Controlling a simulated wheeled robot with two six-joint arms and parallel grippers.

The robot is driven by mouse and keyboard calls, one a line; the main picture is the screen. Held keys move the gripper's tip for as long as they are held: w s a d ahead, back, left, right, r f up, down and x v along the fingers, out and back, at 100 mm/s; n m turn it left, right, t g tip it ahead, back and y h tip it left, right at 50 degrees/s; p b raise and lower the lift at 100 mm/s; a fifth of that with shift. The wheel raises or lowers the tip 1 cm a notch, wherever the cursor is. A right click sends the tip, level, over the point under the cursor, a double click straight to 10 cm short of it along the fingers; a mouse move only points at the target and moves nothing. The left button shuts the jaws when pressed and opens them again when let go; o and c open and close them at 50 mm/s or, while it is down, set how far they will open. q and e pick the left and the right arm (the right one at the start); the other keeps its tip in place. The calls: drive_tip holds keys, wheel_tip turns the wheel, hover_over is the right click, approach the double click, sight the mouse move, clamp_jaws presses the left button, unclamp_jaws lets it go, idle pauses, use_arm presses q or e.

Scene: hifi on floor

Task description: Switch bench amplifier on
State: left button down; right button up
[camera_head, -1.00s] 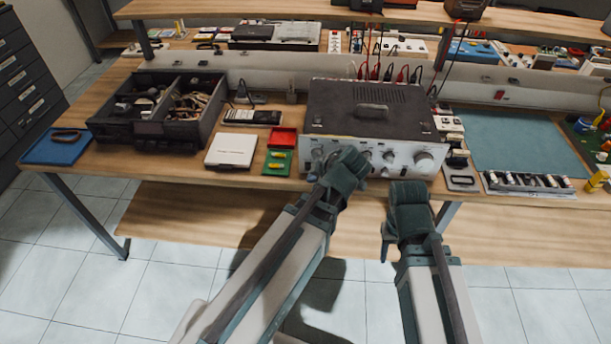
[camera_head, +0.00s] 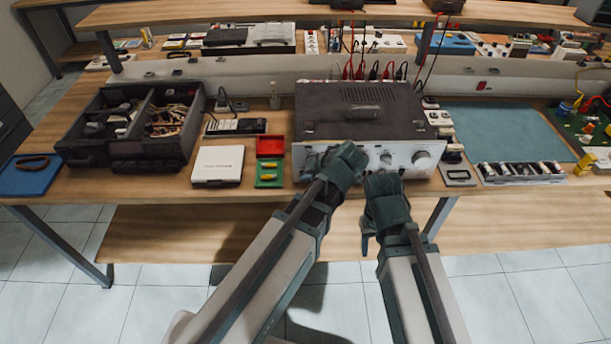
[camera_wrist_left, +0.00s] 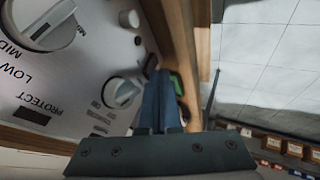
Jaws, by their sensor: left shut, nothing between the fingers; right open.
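The bench amplifier (camera_head: 357,110) is a grey metal box with a dark top and a silver front panel with knobs, on the bench. In the left wrist view its panel (camera_wrist_left: 98,58) shows large round knobs, a small knob and the words MID, LOW and PROTECT. My left gripper (camera_head: 335,165) is in front of the left half of the panel and hides part of it. Its blue fingers (camera_wrist_left: 158,103) are shut and empty, close to the panel beside a knob (camera_wrist_left: 122,92); contact cannot be told. My right gripper (camera_head: 384,205) is open, low in front of the panel.
A white box (camera_head: 218,165), a red tray (camera_head: 270,146) and a green board (camera_head: 269,174) lie left of the amplifier. A black divided bin (camera_head: 135,125) is further left. A battery rack (camera_head: 522,173) and a teal mat (camera_head: 510,132) are to the right.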

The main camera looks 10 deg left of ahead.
use_arm(q)
drive_tip(key=shift+w+r, duration=0.15)
drive_tip(key=shift+w, duration=0.25)
drive_tip(key=shift+r+p, duration=0.65)
drive_tip(key=shift+p, duration=0.05)
drive_tip(key=shift+w+a+r, duration=0.1)
drive_tip(key=shift+w, duration=0.05)
